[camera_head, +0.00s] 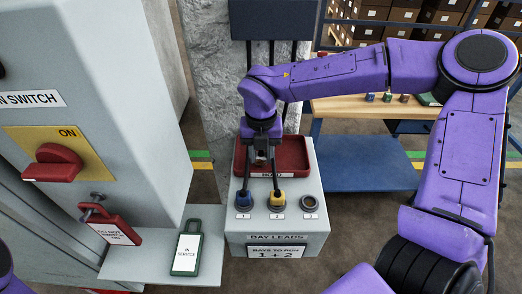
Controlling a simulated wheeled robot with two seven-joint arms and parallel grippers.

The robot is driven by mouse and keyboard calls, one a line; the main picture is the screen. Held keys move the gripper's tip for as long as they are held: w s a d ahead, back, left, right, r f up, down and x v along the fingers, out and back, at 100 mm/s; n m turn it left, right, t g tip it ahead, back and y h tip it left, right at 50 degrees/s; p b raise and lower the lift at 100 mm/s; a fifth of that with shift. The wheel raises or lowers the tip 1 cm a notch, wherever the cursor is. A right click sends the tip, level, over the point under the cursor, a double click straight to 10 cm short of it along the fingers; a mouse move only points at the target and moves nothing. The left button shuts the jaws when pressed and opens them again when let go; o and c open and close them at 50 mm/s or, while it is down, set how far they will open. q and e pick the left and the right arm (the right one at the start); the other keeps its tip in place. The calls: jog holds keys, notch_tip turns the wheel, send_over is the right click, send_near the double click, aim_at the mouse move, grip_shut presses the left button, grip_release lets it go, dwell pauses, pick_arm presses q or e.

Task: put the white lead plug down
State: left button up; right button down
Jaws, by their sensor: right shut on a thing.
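My right gripper (262,148) points down over the red HOLD tray (297,160) at the back of the grey bay-leads box. It is shut on a small pale thing, taken to be the white lead plug, mostly hidden by the fingers. I cannot tell whether the plug touches the tray floor. A blue plug (243,200) sits in socket 1 and a yellow plug (276,199) in socket 2, each with a dark lead rising from it. Socket 3 (309,203) is empty. My left gripper is out of view.
A wooden bench (340,107) and blue trolley (365,165) stand behind right.

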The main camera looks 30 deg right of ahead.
aim_at(260, 154)
jog(key=shift+w+f, duration=0.2)
jog(key=shift+w, duration=0.05)
jog(key=shift+s+f, duration=0.1)
jog(key=c, duration=0.9)
grip_release()
jog(key=shift+s, duration=0.1)
jog(key=shift+o, duration=0.7)
notch_tip(260, 154, up, 12)
jog(key=b, duration=0.1)
jog(key=shift+r, duration=0.25)
